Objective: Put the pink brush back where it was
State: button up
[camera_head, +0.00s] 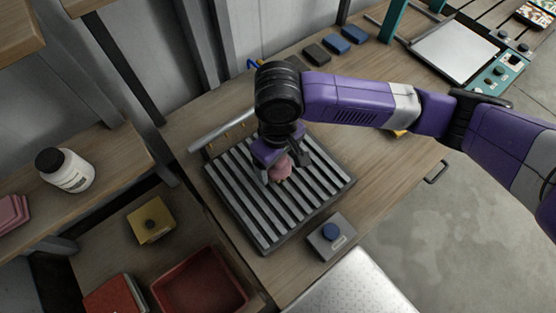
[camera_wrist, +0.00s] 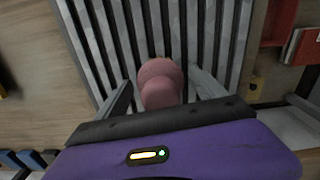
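The pink brush (camera_head: 281,168) is over the dark slatted rack (camera_head: 239,203) on the wooden bench, between the fingers of my gripper (camera_head: 282,167). In the wrist view the brush (camera_wrist: 160,83) shows as a rounded pink head with a second rounded part nearer the camera. The fingers of my gripper (camera_wrist: 160,84) are on both sides of it, with a narrow gap showing on each side, so it looks open. My gripper partly hides the brush in the head view. I cannot tell whether the brush rests on the slats.
A grey box with a blue knob (camera_head: 331,236) stands beside the rack. A white bottle (camera_head: 67,170) is on the left shelf. A red bin (camera_head: 199,282) and a yellow block (camera_head: 151,219) are lower left. Dark and blue blocks (camera_head: 339,43) lie behind. The bench right of the rack is mostly clear.

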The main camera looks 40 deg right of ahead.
jog(key=shift+r, duration=0.1)
notch_tip(320, 180, up, 12)
jog(key=shift+r, duration=0.1)
dwell(0.5)
